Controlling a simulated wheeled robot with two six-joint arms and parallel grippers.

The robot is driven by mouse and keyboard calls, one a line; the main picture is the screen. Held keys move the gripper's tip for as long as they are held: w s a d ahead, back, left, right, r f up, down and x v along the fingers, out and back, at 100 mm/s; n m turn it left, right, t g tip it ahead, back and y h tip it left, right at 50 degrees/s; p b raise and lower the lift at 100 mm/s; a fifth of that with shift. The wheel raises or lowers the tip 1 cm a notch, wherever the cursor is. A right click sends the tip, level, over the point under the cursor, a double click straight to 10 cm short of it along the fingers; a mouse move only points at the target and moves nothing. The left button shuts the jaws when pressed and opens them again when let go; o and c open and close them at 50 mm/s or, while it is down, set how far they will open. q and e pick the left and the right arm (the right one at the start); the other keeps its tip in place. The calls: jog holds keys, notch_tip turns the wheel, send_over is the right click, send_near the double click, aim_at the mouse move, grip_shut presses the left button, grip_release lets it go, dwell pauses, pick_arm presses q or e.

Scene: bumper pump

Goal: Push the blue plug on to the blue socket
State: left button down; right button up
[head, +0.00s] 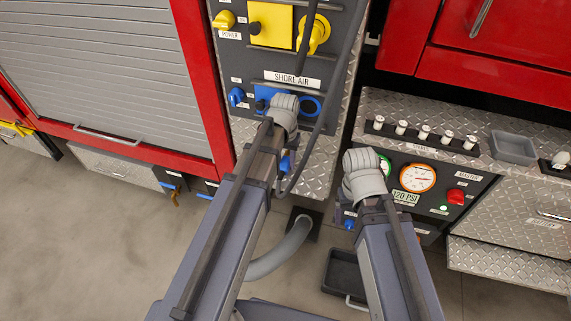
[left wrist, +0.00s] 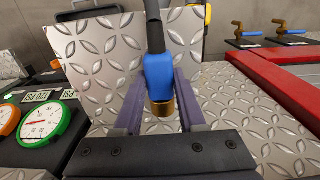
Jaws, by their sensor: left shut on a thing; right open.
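The blue socket (head: 311,106) is a blue ring on the blue strip of the dark panel, under the SHORE AIR label. My left gripper (left wrist: 160,90) is shut on the blue plug (left wrist: 158,76), with one finger on each side. The plug's brass end faces my palm and its dark hose rises from the other end. In the head view the plug (head: 285,163) is partly hidden by my left arm, below the socket and apart from it. My right gripper (head: 352,190) is in front of the gauge panel, empty; its fingers are largely hidden behind its grey wrist.
Yellow fittings (head: 315,33) sit above. The pump panel with an orange gauge (head: 417,178) and a red knob (head: 456,196) is at right. A black bin (head: 345,270) stands below.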

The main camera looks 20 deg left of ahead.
aim_at(285, 161)
pick_arm(q)
jog(key=shift+r+p, duration=2.2)
jog(key=shift+r, duration=0.25)
